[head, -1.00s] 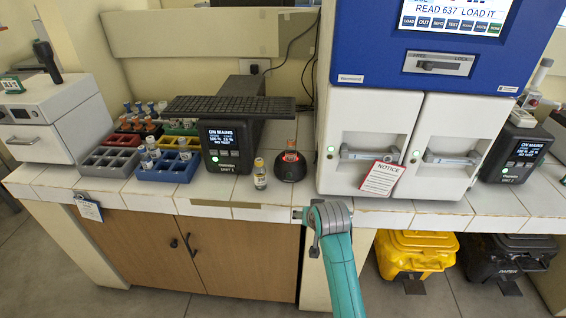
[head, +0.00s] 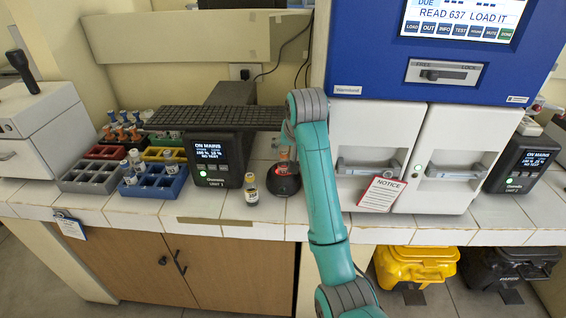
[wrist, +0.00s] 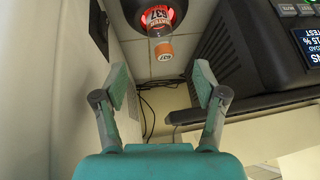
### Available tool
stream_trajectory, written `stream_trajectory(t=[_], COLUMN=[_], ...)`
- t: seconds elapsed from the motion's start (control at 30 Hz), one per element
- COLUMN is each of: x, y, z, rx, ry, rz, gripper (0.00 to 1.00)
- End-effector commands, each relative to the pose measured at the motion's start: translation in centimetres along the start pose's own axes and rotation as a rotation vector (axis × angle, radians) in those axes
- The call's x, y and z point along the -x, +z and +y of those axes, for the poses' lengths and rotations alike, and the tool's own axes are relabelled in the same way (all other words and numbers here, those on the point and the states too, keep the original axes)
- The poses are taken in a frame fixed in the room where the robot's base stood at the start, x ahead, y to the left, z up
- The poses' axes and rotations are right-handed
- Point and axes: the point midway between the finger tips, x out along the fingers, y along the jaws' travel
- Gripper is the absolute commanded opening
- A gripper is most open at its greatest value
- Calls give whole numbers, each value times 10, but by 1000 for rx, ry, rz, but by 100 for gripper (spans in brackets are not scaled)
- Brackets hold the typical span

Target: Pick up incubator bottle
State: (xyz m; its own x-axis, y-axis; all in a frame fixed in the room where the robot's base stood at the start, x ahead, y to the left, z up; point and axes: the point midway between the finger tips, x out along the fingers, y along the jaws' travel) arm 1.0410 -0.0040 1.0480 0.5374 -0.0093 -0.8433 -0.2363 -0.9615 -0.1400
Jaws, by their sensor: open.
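A small bottle with an orange cap and a red-and-white label (wrist: 160,25) stands in a black round holder (wrist: 186,12) at the top of the wrist view. In the head view this bottle (head: 284,158) stands in the same holder (head: 284,184), just left of my arm. My gripper (wrist: 163,84) is open and empty, its two fingers spread. The bottle's cap lies ahead of the gap between them, apart from both. In the head view my gripper is hidden behind my arm.
Colored racks with several vials (head: 155,185) are farther left. The white incubator doors (head: 440,155) and a notice card (head: 381,194) are at right. Cables hang behind.

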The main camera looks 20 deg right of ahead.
Motion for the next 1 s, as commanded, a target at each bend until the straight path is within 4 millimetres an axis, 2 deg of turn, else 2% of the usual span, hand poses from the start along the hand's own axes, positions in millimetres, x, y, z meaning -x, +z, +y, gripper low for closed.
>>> stream_trajectory(t=[0.07,0.17,0.4,0.67,1.0], x=[2,-6,-40,-58,-99], y=[-3,-3,-2,0,6], z=[-1,-1,-1,-1,-1], rx=[-1,-2,-2,-2,-2], ry=[1,2,2,2,1], rz=[-3,-8,-6,-6,-5], gripper=[71,71,71,71,71])
